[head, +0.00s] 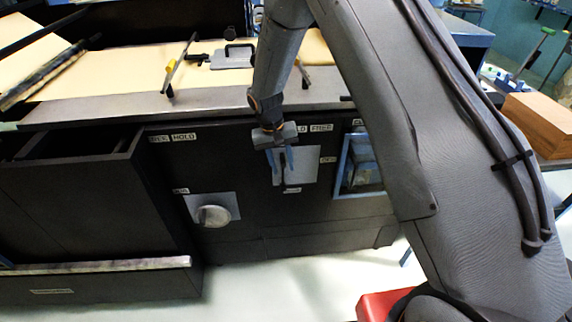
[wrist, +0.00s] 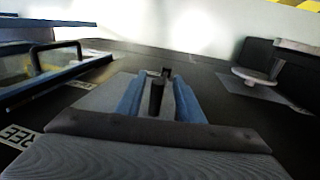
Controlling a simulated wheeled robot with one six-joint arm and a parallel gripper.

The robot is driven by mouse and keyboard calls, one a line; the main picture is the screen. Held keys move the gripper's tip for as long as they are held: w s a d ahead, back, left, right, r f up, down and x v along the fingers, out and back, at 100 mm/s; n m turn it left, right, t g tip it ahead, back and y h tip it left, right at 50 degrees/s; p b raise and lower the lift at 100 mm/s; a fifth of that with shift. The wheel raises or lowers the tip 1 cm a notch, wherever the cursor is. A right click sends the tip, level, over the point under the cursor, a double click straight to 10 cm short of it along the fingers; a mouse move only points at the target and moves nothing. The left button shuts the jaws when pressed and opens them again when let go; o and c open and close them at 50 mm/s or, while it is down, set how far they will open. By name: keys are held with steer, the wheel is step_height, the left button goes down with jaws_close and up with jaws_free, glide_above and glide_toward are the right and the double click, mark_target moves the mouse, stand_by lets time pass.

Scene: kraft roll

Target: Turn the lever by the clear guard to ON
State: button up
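The lever (wrist: 156,98) is a short dark bar on a light grey plate (head: 308,165) on the dark cabinet front. The clear guard (head: 362,165) is a blue-framed box just right of the plate; it also shows at the left of the wrist view (wrist: 45,72) with a dark handle. My gripper (head: 281,168) points down in front of the plate. In the wrist view its blue fingers (wrist: 158,92) stand on both sides of the lever, with narrow gaps showing. The gripper is open. Small labels surround the plate, but I cannot read ON; my gripper partly hides the lever in the head view.
A round knob (head: 213,215) on another plate is to the left, also in the wrist view (wrist: 252,76). An open drawer (head: 80,150) juts out at left. The worktop (head: 130,60) overhangs above, with clamps on it. Pale floor (head: 285,285) lies clear below.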

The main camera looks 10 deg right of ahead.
steer(key=shift+d, duration=0.1)
step_height(320, 180, up, 8)
steer(key=a+b, duration=0.1)
steer(key=b, duration=0.1)
steer(key=shift+a+f, duration=0.15)
stand_by(0.3)
steer(key=shift+s+d+r, duration=0.2)
steer(key=shift+s+d, duration=0.05)
steer(key=s+d+r, duration=0.2)
steer(key=s+d, duration=0.2)
steer(key=s, duration=0.4)
steer(key=s+d+r+y, duration=0.1)
steer(key=s+d+r, duration=0.1)
steer(key=s+d, duration=0.3)
steer(key=s+d+r+t+y, duration=0.1)
steer(key=s+d+r, duration=0.2)
steer(key=s, duration=0.8)
steer(key=shift+s+d, duration=0.25)
steer(key=shift+d, duration=0.6)
